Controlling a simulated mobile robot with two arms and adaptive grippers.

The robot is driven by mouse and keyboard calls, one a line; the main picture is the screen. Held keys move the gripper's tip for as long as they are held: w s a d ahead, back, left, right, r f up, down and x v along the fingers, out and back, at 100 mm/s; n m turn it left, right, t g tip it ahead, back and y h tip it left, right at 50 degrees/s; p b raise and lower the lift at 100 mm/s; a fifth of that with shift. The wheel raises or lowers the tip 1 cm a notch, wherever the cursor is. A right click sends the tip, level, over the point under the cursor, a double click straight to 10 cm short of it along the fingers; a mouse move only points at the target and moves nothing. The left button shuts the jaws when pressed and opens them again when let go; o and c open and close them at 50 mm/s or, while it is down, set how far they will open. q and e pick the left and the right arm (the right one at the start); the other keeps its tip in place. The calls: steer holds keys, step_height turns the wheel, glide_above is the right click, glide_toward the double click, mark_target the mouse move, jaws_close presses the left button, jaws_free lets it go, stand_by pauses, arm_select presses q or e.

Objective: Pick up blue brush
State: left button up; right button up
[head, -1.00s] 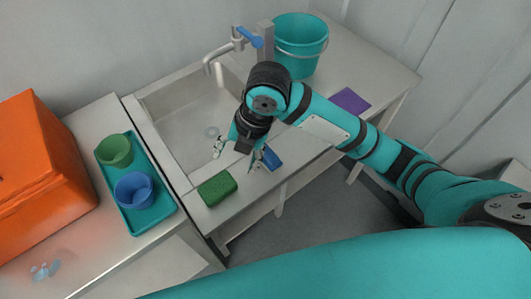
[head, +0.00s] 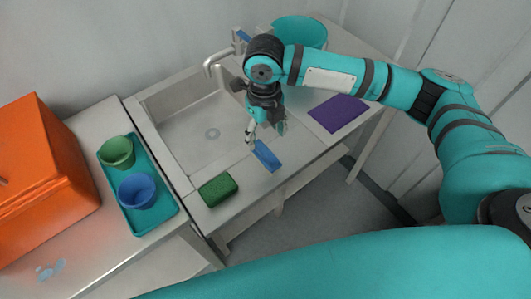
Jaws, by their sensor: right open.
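The blue brush (head: 266,156) lies on the front ledge of the sink counter, right of the green sponge. My right gripper (head: 264,134) is above the counter, near the far end of the brush, and points downward. It is open and nothing shows between its fingers. I cannot tell how high it is over the brush. My left gripper is not in view.
A green sponge (head: 217,189) lies left of the brush. The sink basin (head: 190,135) and tap (head: 218,55) are behind. A purple cloth (head: 338,113) and teal bucket (head: 302,33) are right. A teal tray (head: 142,222) holds green and blue cups. An orange box (head: 40,185) stands left.

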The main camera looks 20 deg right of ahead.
mark_target(265, 150)
step_height(265, 150, down, 3)
steer(key=shift+r, duration=0.1)
steer(key=f, duration=0.1)
steer(key=f+p, duration=0.1)
steer(key=f, duration=0.1)
steer(key=f+p, duration=0.1)
steer(key=f, duration=0.1)
steer(key=shift+s, duration=0.4)
steer(key=shift+f, duration=0.2)
jaws_close()
steer(key=shift+w+r, duration=0.1)
steer(key=shift+r, duration=0.1)
steer(key=shift+r+b, duration=0.4)
steer(key=shift+r, duration=0.25)
steer(key=shift+s+r+b, duration=0.2)
steer(key=shift+r, duration=0.25)
steer(key=shift+s+r+b, duration=0.2)
steer(key=shift+r, duration=0.25)
steer(key=s+r+b, duration=0.1)
steer(key=s+b, duration=0.1)
steer(key=s, duration=1.3)
steer(key=shift+s+d+r+b, duration=0.15)
steer(key=shift+d+r+b, duration=0.05)
steer(key=shift+r+b, duration=0.15)
